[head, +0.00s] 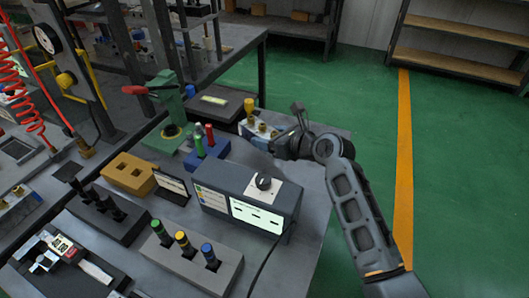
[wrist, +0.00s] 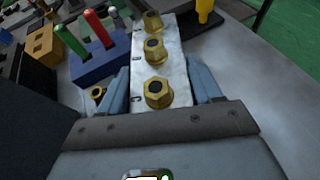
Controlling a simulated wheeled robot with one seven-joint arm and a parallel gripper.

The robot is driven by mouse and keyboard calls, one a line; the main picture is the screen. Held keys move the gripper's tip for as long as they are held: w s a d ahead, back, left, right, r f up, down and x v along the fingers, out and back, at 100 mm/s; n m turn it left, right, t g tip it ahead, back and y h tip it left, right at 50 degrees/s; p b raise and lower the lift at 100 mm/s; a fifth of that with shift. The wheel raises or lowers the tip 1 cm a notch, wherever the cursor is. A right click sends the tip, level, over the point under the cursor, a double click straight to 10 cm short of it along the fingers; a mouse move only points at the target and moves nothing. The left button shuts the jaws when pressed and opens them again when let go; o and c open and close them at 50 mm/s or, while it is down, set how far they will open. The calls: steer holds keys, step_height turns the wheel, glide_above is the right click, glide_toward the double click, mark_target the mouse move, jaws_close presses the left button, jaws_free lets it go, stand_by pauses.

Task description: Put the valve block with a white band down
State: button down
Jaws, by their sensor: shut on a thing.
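A pale metal valve block (wrist: 172,62) with three brass fittings in a row sits between the fingers of my gripper (wrist: 160,82) in the wrist view. My gripper is shut on its two long sides. In the head view the block (head: 257,129) shows at the far right part of the workbench, with my gripper (head: 277,141) at its near right end. The letters B and C show beside the fittings. I cannot make out a white band. The block's underside is hidden, so I cannot tell if it touches the bench.
A blue holder (head: 207,151) with red and green handles stands just left of the block; it also shows in the wrist view (wrist: 100,64). A grey control box (head: 247,193) is nearer. A yellow-topped post (head: 249,106) is behind. Bare bench (wrist: 260,80) lies right.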

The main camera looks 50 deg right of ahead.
mark_target(269, 160)
steer(key=shift+f+b, duration=0.3)
steer(key=shift+f, duration=2.2)
steer(key=shift+f, duration=0.1)
steer(key=c, duration=0.6)
jaws_free()
steer(key=shift+f, duration=0.15)
steer(key=o, duration=0.4)
